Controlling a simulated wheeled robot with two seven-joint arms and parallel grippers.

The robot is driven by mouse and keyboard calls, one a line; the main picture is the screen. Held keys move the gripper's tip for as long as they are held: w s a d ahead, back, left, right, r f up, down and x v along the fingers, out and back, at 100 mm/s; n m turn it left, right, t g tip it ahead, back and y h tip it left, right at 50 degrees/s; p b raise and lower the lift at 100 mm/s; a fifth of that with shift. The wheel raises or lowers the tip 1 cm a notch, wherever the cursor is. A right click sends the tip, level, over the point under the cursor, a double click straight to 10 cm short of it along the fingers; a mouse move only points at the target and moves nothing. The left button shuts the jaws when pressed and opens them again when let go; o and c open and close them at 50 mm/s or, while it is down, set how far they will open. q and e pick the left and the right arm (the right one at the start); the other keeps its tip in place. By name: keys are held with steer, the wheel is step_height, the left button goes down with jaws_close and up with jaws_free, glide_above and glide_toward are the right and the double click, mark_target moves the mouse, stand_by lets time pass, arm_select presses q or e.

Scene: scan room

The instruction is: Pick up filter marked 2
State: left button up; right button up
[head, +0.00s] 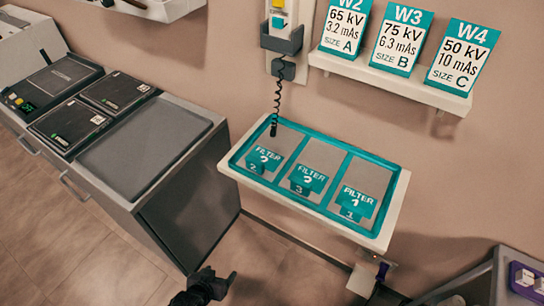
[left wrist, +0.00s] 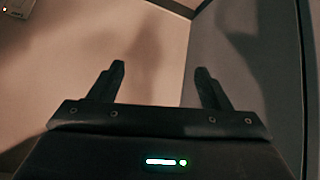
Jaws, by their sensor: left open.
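The filter marked 2 (head: 253,168) has a teal tab and sits in the left compartment of the teal-rimmed tray (head: 318,206) on the wall shelf. A teal "FILTER ?" label shows behind its tab. The filter marked 3 (head: 299,188) is in the middle compartment and the filter marked 1 (head: 349,214) in the right one. My left gripper (head: 221,274) is low at the bottom of the head view, below and in front of the tray, apart from it. In the left wrist view its two fingers (left wrist: 160,70) are spread with nothing between them. My right gripper is not in view.
A grey cabinet (head: 187,212) with dark panels on top stands left of the tray. A coiled cord (head: 276,100) hangs from a wall holder down to the tray's back edge. Cards W2, W3 and W4 (head: 459,56) stand on a shelf above. A purple item (head: 526,280) lies at lower right.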

arm_select(q)
steer(key=w+d+r+m+t+h+b, duration=0.1)
steer(key=w+d+r+t, duration=0.2)
steer(key=r, duration=0.5)
steer(key=w+d+r+t+h+b, duration=0.1)
steer(key=w+d+r+h, duration=0.1)
steer(key=w+r, duration=0.5)
steer(key=m+t+h+b, duration=0.1)
steer(key=m+t+h, duration=0.2)
steer(key=h, duration=0.1)
glide_toward(253, 163)
steer(key=x, duration=1)
steer(key=shift+w, duration=0.15)
steer(key=shift+w+d+f, duration=0.1)
steer(key=shift+w+d, duration=0.1)
steer(key=c, duration=1.1)
